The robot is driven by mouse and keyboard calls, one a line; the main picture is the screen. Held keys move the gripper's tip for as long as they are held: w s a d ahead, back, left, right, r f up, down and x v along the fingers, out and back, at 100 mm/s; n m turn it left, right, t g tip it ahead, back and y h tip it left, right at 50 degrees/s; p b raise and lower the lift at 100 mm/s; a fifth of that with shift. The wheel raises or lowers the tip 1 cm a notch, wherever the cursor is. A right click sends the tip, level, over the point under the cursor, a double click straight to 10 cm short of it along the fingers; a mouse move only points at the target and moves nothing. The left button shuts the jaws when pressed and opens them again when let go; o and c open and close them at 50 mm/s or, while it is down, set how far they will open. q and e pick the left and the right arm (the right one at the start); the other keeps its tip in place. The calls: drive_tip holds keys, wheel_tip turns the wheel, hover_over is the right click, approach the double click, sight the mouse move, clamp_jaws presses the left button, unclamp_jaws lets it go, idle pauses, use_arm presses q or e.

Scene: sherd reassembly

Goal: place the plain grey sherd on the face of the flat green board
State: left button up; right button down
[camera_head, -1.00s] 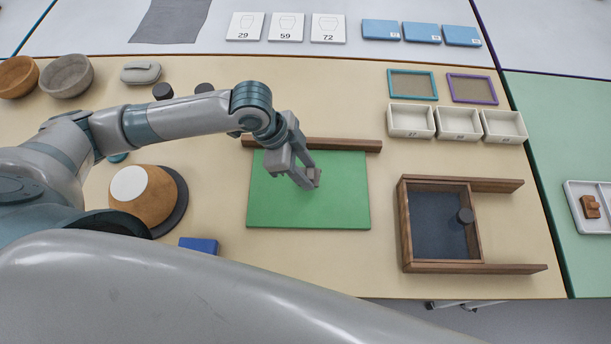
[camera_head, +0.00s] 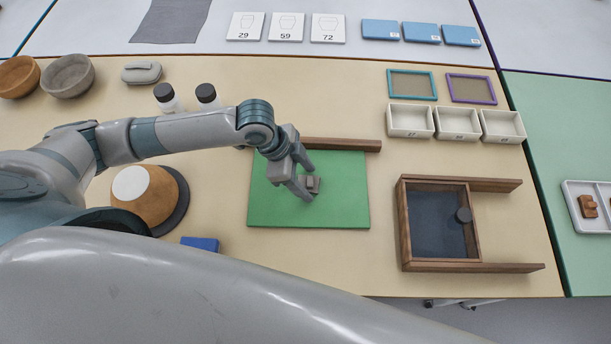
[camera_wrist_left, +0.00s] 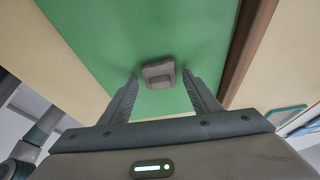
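My left gripper (camera_head: 307,183) is open over the board. Its two fingers stand apart, one to either side of the sherd, and the wrist view shows clear gaps with the sherd just beyond the fingertips (camera_wrist_left: 163,88). My right gripper is not in view.
A wooden strip (camera_head: 345,145) runs along the board's far edge. A wooden frame with a dark panel (camera_head: 436,225) stands to the right. A brown bowl with a pale round patch (camera_head: 150,200) and a blue block (camera_head: 200,244) are to the left. White trays (camera_head: 458,122) stand behind.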

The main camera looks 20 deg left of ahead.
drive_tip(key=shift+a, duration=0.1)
use_arm(q)
drive_tip(key=shift+a+r, duration=0.15)
drive_tip(key=shift+r, duration=0.35)
drive_tip(key=b+v, duration=0.1)
drive_tip(key=v, duration=1)
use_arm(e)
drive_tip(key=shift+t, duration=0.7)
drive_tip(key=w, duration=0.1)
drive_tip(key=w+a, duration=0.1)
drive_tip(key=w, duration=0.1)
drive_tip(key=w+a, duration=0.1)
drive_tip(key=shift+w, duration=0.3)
use_arm(q)
drive_tip(key=shift+r, duration=0.1)
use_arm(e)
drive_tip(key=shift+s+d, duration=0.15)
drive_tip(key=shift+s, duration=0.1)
use_arm(q)
drive_tip(key=shift+s, duration=0.1)
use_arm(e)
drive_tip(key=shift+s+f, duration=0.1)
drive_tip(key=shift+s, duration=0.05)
